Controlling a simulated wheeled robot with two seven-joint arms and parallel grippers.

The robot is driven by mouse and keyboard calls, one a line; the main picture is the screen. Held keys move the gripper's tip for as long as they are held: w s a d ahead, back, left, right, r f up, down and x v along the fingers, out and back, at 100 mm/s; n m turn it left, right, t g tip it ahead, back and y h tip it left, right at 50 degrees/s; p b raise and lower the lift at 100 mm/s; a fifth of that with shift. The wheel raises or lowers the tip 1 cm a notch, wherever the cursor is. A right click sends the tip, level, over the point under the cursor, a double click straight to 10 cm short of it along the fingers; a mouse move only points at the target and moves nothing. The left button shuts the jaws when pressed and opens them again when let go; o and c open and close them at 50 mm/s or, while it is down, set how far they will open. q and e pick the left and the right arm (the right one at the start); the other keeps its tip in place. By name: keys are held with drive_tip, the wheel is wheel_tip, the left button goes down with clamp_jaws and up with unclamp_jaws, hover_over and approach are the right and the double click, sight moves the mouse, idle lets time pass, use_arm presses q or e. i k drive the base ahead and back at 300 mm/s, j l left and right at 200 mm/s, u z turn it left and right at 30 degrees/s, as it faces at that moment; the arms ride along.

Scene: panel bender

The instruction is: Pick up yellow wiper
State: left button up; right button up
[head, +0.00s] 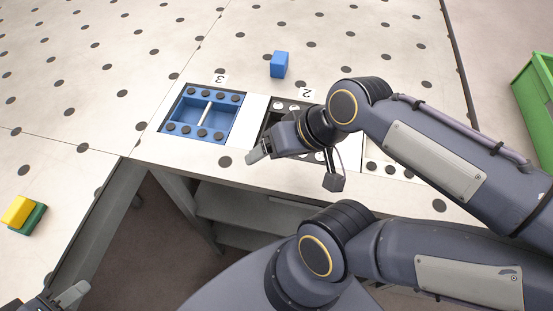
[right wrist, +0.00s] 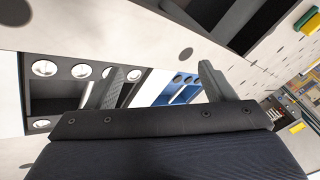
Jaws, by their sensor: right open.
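The yellow wiper (head: 17,211), a yellow block on a green base, rests on the table at the far left of the head view. A yellow and green piece that looks like it (right wrist: 307,22) shows in the top right corner of the right wrist view. My left gripper (head: 72,294) is partly in view at the bottom left corner, below and right of the wiper and apart from it. Its jaw state is unclear. My right gripper (head: 256,153) is over the table's front edge, far from the wiper. In the right wrist view its fingers (right wrist: 160,80) are apart and empty.
A blue tray (head: 168,127) with several dark round pieces sits in the table, beside a dark tray partly hidden by my right arm. A blue block (head: 279,64) stands behind them. A green bin (head: 540,95) is at the right. The table's left area is mostly clear.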

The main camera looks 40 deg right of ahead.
sight(23, 213)
drive_tip(key=u, duration=1.25)
drive_tip(key=i+j, duration=0.15)
drive_tip(key=j, duration=0.15)
drive_tip(key=i+j, duration=0.15)
drive_tip(key=j, duration=0.2)
drive_tip(key=i+j+z, duration=0.1)
drive_tip(key=i+j, duration=0.1)
drive_tip(key=j, duration=0.1)
